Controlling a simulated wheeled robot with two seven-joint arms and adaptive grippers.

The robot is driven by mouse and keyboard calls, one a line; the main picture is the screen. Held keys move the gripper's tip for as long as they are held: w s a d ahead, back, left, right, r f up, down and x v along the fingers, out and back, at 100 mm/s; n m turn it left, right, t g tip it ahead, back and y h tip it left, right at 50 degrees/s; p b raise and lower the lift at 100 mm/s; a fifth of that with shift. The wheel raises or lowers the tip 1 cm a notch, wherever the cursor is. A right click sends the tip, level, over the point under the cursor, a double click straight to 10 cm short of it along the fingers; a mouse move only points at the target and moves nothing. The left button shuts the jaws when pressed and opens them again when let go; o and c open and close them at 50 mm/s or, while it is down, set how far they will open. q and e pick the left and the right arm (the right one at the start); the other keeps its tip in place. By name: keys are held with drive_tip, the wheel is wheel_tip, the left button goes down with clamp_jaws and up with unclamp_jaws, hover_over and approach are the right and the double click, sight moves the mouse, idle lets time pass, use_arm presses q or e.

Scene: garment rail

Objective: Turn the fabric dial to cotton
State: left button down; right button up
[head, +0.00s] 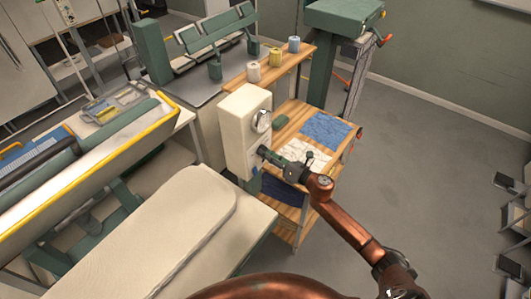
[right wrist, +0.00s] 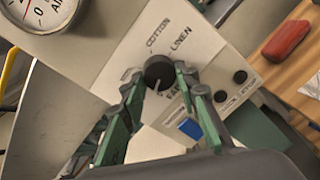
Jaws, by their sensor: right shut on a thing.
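The fabric dial (right wrist: 158,72) is a round black knob on a white control panel (right wrist: 128,55). Printed words COTTON (right wrist: 158,33) and LINEN (right wrist: 180,39) stand beside it; another label is partly hidden by a finger. A pale mark shows on the knob's lower part; its exact setting is hard to tell. My right gripper (head: 264,153) is shut on the dial, one green finger on each side. In the head view it reaches the front of the cream control box (head: 236,135), hiding the knob. My left gripper is not in view.
A round gauge (right wrist: 42,10) sits above the dial. Two black buttons (right wrist: 231,86) and a blue switch (right wrist: 190,128) are close to the fingers. A wooden trolley (head: 288,115) with folded cloths stands beside the box; a padded board (head: 175,235) lies in front.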

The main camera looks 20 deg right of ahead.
drive_tip(key=shift+w+d+m+g+y+p, duration=0.1)
drive_tip(key=shift+m+g+y+p, duration=0.2)
drive_tip(key=shift+m+p, duration=2.65)
drive_tip(key=shift+s+d+m+g+y+p, duration=0.1)
drive_tip(key=shift+m+g+y, duration=0.2)
drive_tip(key=shift+m, duration=5.5)
drive_tip(key=shift+w+d+m+g+y+p, duration=0.3)
drive_tip(key=shift+m+p, duration=1.15)
drive_tip(key=shift+m, duration=2.9)
drive_tip(key=shift+s+a, duration=0.25)
drive_tip(key=o, duration=1.2)
drive_tip(key=shift+r, duration=0.15)
